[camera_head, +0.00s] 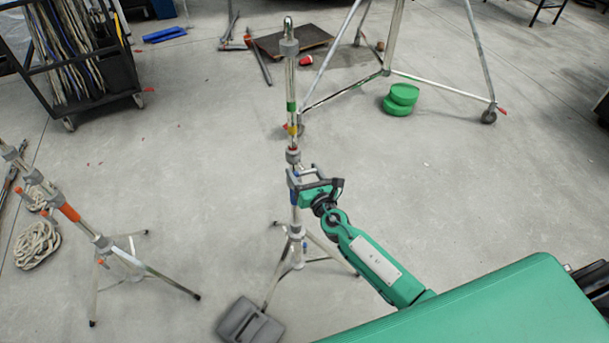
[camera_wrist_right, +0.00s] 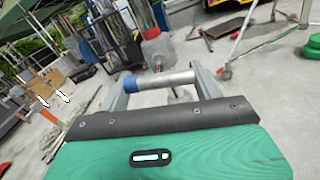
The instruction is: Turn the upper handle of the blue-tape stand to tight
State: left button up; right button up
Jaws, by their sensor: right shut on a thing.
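The blue-tape stand (camera_head: 292,95) stands upright left of centre in the head view, on spread tripod legs. Its blue tape (camera_head: 294,197) shows just below my right gripper (camera_head: 300,178). My right gripper reaches the stand from the right at mid-height. In the right wrist view a grey bar with a blue end, which looks like the upper handle (camera_wrist_right: 165,79), lies crosswise between the fingers of my right gripper (camera_wrist_right: 162,82), which are shut on it. The handle is mostly hidden by the gripper in the head view. How far it is turned cannot be told. My left gripper is not in view.
A stand with orange tape (camera_head: 68,212) is at the left, beside coiled rope (camera_head: 37,246). A grey weight (camera_head: 249,322) lies by the front tripod leg. A wheeled frame (camera_head: 387,70), green discs (camera_head: 400,98) and a cable cart (camera_head: 118,75) are behind.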

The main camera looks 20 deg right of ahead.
jog(key=m+b, duration=0.1)
jog(key=m, duration=0.2)
jog(key=shift+f+m+b, duration=0.1)
jog(key=shift+m+b, duration=0.25)
jog(key=shift+m, duration=0.05)
jog(key=m+b, duration=0.1)
jog(key=m, duration=0.2)
jog(key=shift+a+m, duration=0.1)
jog(key=shift+m, duration=0.2)
jog(key=m, duration=0.1)
jog(key=m+b, duration=0.1)
jog(key=m, duration=0.1)
jog(key=shift+r+m, duration=0.2)
jog(key=shift+m, duration=0.1)
jog(key=shift+r+m, duration=0.1)
jog(key=shift+m, duration=1.3)
jog(key=o, duration=1)
jog(key=shift+s, duration=0.1)
